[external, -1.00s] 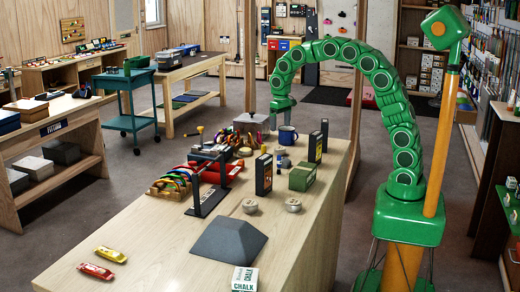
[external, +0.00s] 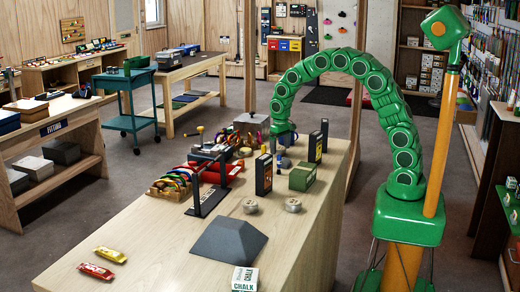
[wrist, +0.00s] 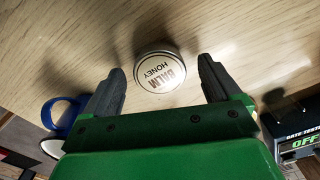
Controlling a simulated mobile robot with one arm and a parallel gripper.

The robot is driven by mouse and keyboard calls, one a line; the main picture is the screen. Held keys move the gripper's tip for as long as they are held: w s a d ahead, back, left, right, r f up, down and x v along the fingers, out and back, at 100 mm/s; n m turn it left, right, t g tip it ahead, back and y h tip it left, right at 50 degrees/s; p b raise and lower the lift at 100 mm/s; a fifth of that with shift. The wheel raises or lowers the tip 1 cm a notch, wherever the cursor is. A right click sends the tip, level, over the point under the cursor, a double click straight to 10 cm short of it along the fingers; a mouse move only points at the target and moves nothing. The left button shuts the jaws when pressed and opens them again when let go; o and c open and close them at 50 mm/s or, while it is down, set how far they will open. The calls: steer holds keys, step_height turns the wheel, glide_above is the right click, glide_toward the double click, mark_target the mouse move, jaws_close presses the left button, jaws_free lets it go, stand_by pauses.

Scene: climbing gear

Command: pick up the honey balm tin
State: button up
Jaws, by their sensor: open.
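The honey balm tin (wrist: 159,72) is a small round tin with a pale lid reading BALM HONEY, in the middle of the wrist view on the wooden bench top. My gripper (wrist: 161,66) is open, with one dark finger on each side of the tin and visible gaps to both. The tin is not gripped. In the external view my gripper (external: 283,148) is low over the far part of the bench; I cannot clearly make out the honey tin there.
A dark box (wrist: 299,135) is at the lower right.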

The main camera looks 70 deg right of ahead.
steer(key=shift+f, duration=0.55)
steer(key=shift+c, duration=0.2)
steer(key=c, duration=1.1)
steer(key=shift+r, duration=0.1)
steer(key=shift+c, duration=0.2)
